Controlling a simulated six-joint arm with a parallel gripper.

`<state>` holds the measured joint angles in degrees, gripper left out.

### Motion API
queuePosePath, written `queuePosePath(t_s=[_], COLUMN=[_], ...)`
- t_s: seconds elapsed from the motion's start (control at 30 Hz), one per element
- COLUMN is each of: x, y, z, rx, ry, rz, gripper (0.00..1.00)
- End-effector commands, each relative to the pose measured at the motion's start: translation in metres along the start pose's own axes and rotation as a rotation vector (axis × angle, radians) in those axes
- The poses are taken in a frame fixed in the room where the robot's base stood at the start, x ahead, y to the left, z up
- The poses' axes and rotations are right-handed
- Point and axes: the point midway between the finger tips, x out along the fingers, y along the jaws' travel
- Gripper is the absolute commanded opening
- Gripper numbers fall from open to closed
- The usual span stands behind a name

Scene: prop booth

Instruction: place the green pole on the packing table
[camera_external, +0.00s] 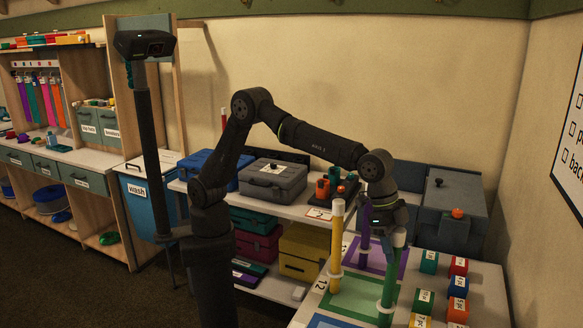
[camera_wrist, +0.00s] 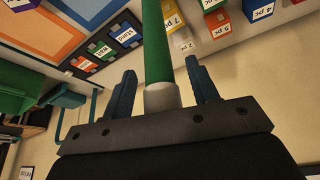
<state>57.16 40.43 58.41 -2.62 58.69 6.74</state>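The green pole (camera_external: 390,277) stands upright, with a white top end, on the white packing table (camera_external: 478,287). A pale ring is around its lower part. My gripper (camera_external: 386,236) points down at the pole's top. In the wrist view the white end of the green pole (camera_wrist: 155,40) is between the two blue fingers of my gripper (camera_wrist: 162,88). A gap shows on each side of the pole, so the fingers are open around it and not shut on it. The pole's foot is partly out of view.
A yellow pole (camera_external: 336,243) and a purple pole (camera_external: 364,246) stand close by on the left. Several small coloured numbered boxes (camera_external: 458,285) stand on the right. A grey case (camera_external: 446,213) is behind, and a shelf with boxes (camera_external: 272,182) is on the left.

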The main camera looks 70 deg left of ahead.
Motion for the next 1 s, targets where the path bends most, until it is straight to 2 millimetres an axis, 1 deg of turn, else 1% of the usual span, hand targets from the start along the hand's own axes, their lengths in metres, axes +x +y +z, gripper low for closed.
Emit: queuePosePath(t_s=[0.23,0.37,0.47,0.7,0.8,0.9,1.0], x=[-0.001,-0.011,-0.028,-0.081,-0.099,-0.111,-0.119], y=[0.000,0.000,0.000,0.000,0.000,0.000,0.000], z=[-0.001,-0.002,-0.002,-0.002,-0.001,-0.001,-0.001], rx=[0.000,0.000,0.000,0.000,0.000,0.000,0.000], ry=[0.001,0.002,0.004,0.003,0.002,0.001,0.001], rz=[0.000,0.000,-0.001,0.000,0.000,0.000,0.000], gripper=[0.54,0.54,0.54,0.54,0.54,0.54,0.54])
